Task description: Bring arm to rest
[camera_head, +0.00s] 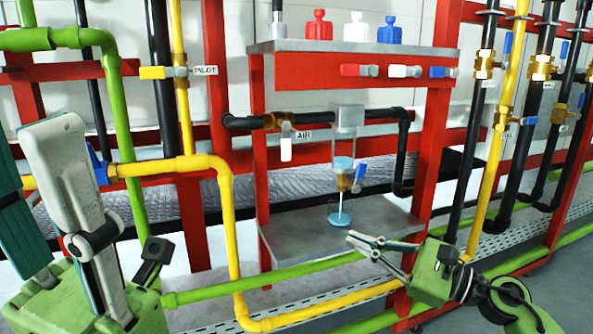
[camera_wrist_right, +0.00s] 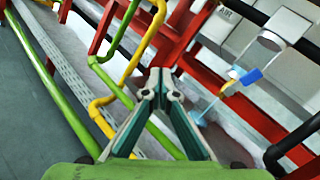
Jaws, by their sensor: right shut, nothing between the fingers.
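My right gripper (camera_head: 358,241) has a green body and white-and-teal fingers. In the head view it points left, just in front of the lower grey shelf. In the right wrist view its fingertips (camera_wrist_right: 160,76) meet, shut with nothing between them. My left gripper (camera_head: 42,135) stands large and close at the left edge, fingers pointing up.
A red frame carries an upper shelf (camera_head: 290,46) with red, white and blue bottles, and a lower shelf (camera_head: 300,247). A clear cylinder (camera_head: 345,150) hangs between them. Yellow (camera_head: 228,230) and green pipes run low in front. Black and yellow pipes with valves stand at right.

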